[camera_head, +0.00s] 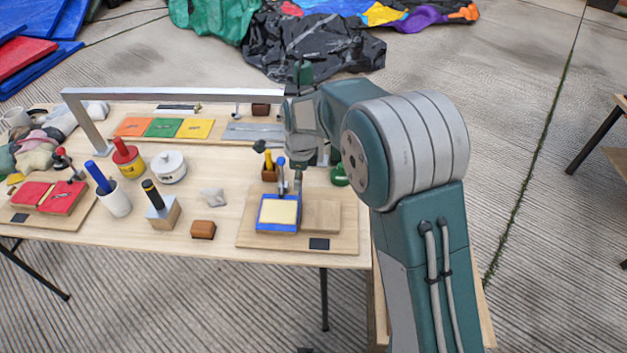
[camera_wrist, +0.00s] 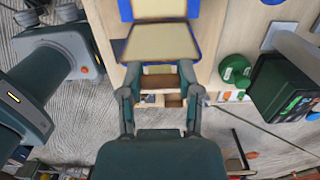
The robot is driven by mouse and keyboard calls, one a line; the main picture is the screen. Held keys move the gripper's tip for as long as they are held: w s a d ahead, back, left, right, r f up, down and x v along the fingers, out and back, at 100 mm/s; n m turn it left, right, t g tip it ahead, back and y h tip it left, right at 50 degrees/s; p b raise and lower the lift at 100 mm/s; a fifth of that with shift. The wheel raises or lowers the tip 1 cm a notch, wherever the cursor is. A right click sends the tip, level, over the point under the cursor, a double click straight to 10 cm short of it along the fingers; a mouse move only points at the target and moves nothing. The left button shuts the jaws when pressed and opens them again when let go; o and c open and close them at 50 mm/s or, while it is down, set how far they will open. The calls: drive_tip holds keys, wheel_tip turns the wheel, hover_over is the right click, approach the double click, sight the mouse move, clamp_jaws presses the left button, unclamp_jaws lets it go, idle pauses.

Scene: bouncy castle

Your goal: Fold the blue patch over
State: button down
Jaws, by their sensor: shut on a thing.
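The blue patch (camera_head: 278,213) has a cream middle and lies on a wooden board (camera_head: 325,237) at the front right of the table. In the wrist view the patch (camera_wrist: 160,42) shows two cream faces with blue edges, meeting at a crease near the top. The nearer face tilts toward the wrist camera. My gripper (camera_head: 296,184) is low at the back of the patch, partly hidden by my arm. In the wrist view my gripper (camera_wrist: 159,76) is shut on the patch's near edge; the exact contact is hard to see.
A blue-knobbed lever (camera_head: 281,162) stands close behind the patch. A brown block (camera_head: 203,229) and a black-handled stamp (camera_head: 160,205) stand to the left. A green round item (camera_head: 339,175) lies to the right. A metal frame (camera_head: 172,93) spans the table's back.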

drive_tip(key=shift+w+a+f+h, duration=0.1)
drive_tip(key=shift+a+f+h, duration=0.1)
drive_tip(key=shift+a+h, duration=0.55)
drive_tip(key=shift+s+a+f+h, duration=0.15)
drive_tip(key=shift+a+h, duration=0.15)
drive_tip(key=shift+a, duration=0.7)
drive_tip(key=shift+w+a+f+h, duration=0.2)
drive_tip(key=shift+a+h, duration=0.35)
drive_tip(key=shift+a, duration=0.45)
drive_tip(key=shift+c, duration=1.4)
unclamp_jaws()
drive_tip(key=v, duration=1.1)
drive_tip(key=shift+a+r, duration=0.15)
drive_tip(key=shift+r, duration=0.2)
